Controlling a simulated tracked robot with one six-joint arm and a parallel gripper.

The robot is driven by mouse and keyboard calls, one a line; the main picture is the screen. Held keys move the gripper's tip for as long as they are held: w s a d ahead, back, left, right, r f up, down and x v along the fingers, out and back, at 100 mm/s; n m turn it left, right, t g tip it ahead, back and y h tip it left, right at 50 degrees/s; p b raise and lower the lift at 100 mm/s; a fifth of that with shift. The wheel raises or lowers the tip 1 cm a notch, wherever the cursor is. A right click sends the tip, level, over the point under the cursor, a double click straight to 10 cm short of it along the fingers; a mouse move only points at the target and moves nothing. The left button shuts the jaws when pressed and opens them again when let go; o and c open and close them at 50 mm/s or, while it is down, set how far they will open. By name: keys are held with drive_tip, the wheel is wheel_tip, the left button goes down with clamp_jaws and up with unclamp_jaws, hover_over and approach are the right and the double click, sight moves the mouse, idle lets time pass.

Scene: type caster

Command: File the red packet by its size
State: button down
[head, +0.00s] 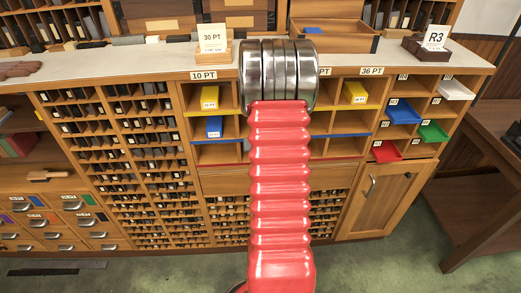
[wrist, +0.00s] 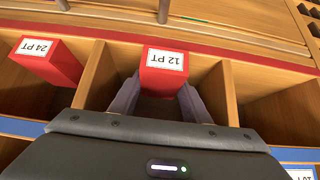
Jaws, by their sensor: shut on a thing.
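The red packet (wrist: 162,70), labelled 12 PT, is in the wrist view, upside down in the picture. My gripper (wrist: 157,100) has a finger on each side of it and is shut on it. The packet is at the mouth of a compartment between two wooden dividers, in the row edged with a red strip (wrist: 255,58). How deep it sits, and whether it rests on the shelf floor, I cannot tell. In the head view my arm hides my gripper and this packet.
A red packet labelled 24 PT (wrist: 48,62) stands in the compartment to the left in the wrist view. The compartment to the right looks empty. A blue strip (wrist: 20,127) edges the neighbouring row. Yellow (head: 209,97) and blue (head: 214,127) packets stand in the cabinet.

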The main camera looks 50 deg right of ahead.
drive_tip(key=shift+w+d+r, duration=0.1)
drive_tip(key=shift+w+d, duration=0.2)
drive_tip(key=c, duration=0.9)
unclamp_jaws()
drive_tip(key=shift+r, duration=0.15)
drive_tip(key=v, duration=1.3)
drive_tip(key=shift+s+a, duration=0.3)
